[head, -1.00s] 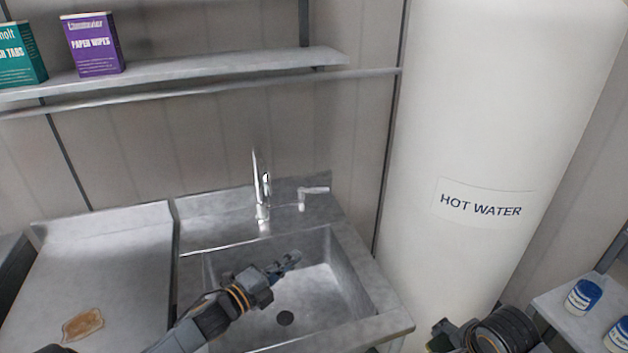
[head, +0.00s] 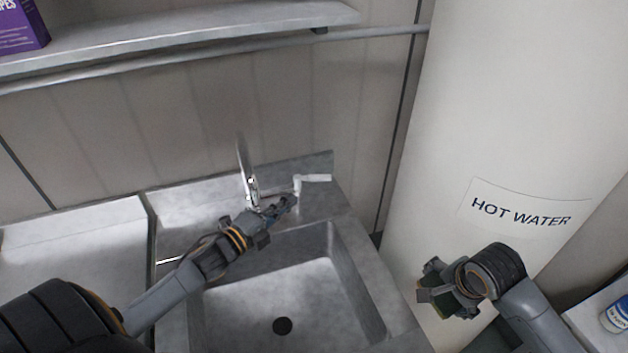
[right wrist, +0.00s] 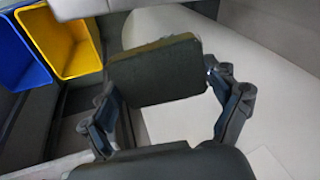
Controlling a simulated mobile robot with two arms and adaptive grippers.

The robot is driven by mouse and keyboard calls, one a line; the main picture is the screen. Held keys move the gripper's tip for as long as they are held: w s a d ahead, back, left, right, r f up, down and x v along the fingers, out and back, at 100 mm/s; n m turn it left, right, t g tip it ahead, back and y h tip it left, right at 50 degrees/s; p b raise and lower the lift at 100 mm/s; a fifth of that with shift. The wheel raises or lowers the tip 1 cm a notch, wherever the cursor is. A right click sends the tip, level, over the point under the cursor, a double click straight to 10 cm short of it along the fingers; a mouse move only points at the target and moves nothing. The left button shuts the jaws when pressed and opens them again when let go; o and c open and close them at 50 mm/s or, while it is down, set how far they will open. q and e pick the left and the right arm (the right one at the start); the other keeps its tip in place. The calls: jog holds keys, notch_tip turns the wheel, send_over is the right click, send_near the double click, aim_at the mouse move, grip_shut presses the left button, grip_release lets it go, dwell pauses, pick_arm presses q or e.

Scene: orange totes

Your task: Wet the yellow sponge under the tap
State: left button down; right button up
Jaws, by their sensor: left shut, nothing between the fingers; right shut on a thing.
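The metal tap (head: 251,185) stands at the back of the sink (head: 354,262), with a pale lever handle (head: 316,178) at its right. My left gripper (head: 289,205) is shut and empty, just below and left of the lever; I cannot tell whether it touches it. It partly covers the tap's base. My right gripper (head: 432,288) is right of the sink, before the white tank. In the right wrist view it is shut on a dark flat slab, taken as the sponge (right wrist: 155,74).
The white hot water tank (head: 500,110) stands close behind my right gripper. A shelf (head: 200,35) with a purple box (head: 18,28) runs above the sink. Yellow (right wrist: 62,40) and blue (right wrist: 18,62) bins show in the right wrist view. The basin is empty.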

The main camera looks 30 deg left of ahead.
jog(key=shift+f+b, duration=0.35)
jog(key=shift+f, duration=0.1)
jog(key=shift+s+f+b, duration=0.1)
jog(key=shift+f+b, duration=0.5)
jog(key=shift+f, duration=0.1)
pick_arm(q)
jog(key=b, duration=0.2)
send_near(325, 180)
jog(key=d, duration=0.1)
jog(key=w+d, duration=0.1)
jog(key=d, duration=0.1)
jog(key=shift+w+d+r, duration=0.1)
jog(key=shift+w+d, duration=0.15)
jog(key=shift+w, duration=0.1)
pick_arm(e)
notch_tip(325, 180, down, 2)
jog(key=shift+f, duration=0.25)
pick_arm(q)
jog(key=w, duration=0.1)
jog(key=w+a+p, duration=0.1)
jog(key=w, duration=0.1)
jog(key=shift+a, duration=0.15)
pick_arm(e)
jog(key=shift+r, duration=0.3)
pick_arm(q)
jog(key=shift+w+a, duration=0.35)
jog(key=shift+w, duration=0.1)
pick_arm(e)
jog(key=shift+r, duration=0.1)
